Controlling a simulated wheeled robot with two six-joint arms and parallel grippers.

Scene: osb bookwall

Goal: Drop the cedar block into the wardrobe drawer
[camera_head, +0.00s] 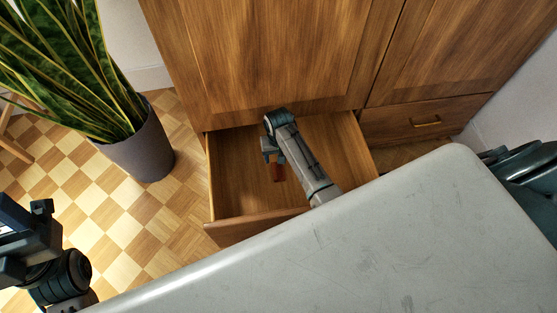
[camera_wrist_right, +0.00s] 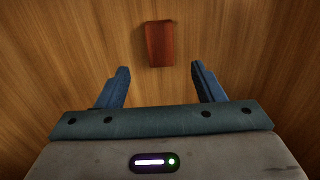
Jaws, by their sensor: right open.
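The cedar block (camera_wrist_right: 158,44) is a small reddish-brown block. In the right wrist view it shows against the drawer's wooden floor, just beyond my fingertips and not between them. In the head view the block (camera_head: 278,173) shows beside my right gripper (camera_head: 272,157), inside the outline of the open wardrobe drawer (camera_head: 237,172). My right gripper also shows in the wrist view (camera_wrist_right: 160,82), open with its two blue fingers apart and nothing between them. My left gripper (camera_head: 40,215) is at the far left, over the floor, and its jaws are unclear.
The wardrobe (camera_head: 270,50) stands behind the pulled-out drawer. A grey potted plant (camera_head: 140,150) stands on the checkered floor at left. A pale grey surface (camera_head: 370,240) with a rounded corner fills the foreground.

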